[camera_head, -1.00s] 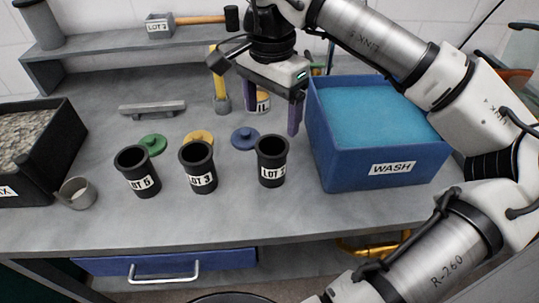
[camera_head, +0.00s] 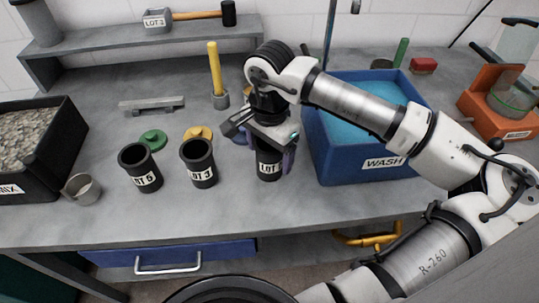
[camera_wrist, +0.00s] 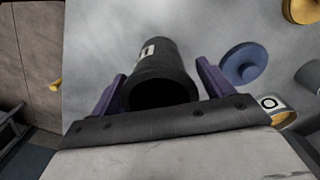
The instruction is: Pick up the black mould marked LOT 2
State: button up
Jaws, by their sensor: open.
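The rightmost black mould (camera_head: 268,171) stands upright on the grey bench. Its label shows "LOT" with the number covered by my gripper; in the earlier head view the number is hard to read. My gripper (camera_head: 265,153) is open over it, with one purple finger on each side. In the wrist view the mould (camera_wrist: 162,72) lies between the two spread fingers, its dark mouth facing the camera. I cannot tell if either finger touches it. Black moulds marked LOT 5 (camera_head: 140,168) and LOT 3 (camera_head: 199,163) stand to the left.
The blue WASH tub (camera_head: 345,166) stands close to the right of my gripper. Green (camera_head: 153,139) and yellow (camera_head: 197,133) lids lie behind the left moulds; a blue lid (camera_wrist: 243,63) shows in the wrist view. A metal cup (camera_head: 82,188) is far left. The front bench strip is clear.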

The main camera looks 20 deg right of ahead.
jog(key=shift+c, duration=0.3)
jog(key=c, duration=1)
jog(key=shift+r, duration=0.15)
